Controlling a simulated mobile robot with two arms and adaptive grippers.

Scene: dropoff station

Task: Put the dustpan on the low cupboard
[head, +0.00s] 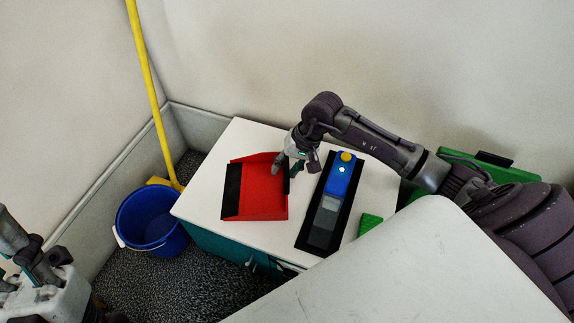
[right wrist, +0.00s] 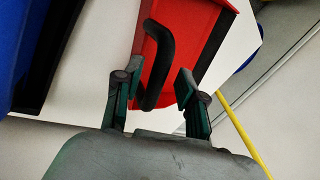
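The red dustpan (head: 262,190) with a black front lip lies flat on the white top of the low cupboard (head: 205,205), left of its middle. Its black handle (right wrist: 162,50) shows in the right wrist view. My right gripper (head: 283,168) is at the dustpan's right side, over the handle. In the right wrist view its two fingers (right wrist: 155,98) are apart, with the handle's end between them and a gap to the right finger. My left gripper (head: 38,262) is at the lower left, away from the cupboard; its fingertips are not clear.
A green block (head: 369,222) and a green case (head: 487,167) are farther right. A blue bucket (head: 150,222) and yellow broom (head: 150,85) stand left of the cupboard.

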